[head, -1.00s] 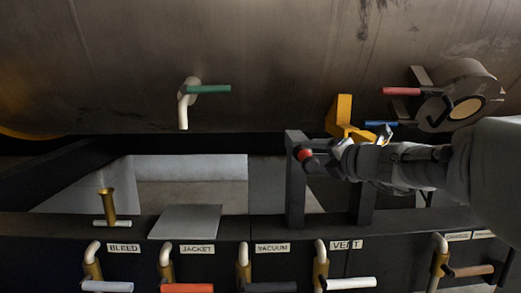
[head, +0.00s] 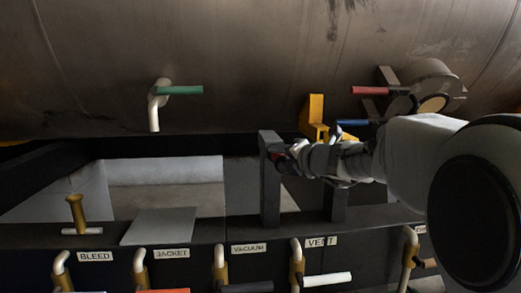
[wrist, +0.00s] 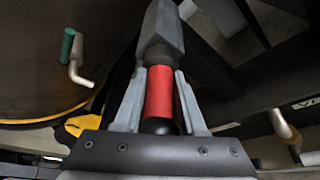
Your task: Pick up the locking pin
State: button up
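The locking pin seems to be the part with a red grip (wrist: 159,92) and a black end, lying in line with the grey upright post of a bracket (head: 270,180). In the head view only a bit of its red shows at the post. My gripper (head: 290,158) is right at the post, coming from the right. In the wrist view the two grey fingers of my gripper (wrist: 160,85) stand on either side of the red grip, their tips close to it. Whether they press on it I cannot tell.
A yellow bracket (head: 315,118) and red and blue handles (head: 370,91) are just behind my gripper. A green-handled valve (head: 180,90) is on the tank at left. Labelled valves line the front panel below. A grey plate (head: 158,226) lies on the ledge.

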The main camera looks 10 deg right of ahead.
grip_shut()
dwell(0.8)
jog(key=shift+r, duration=0.15)
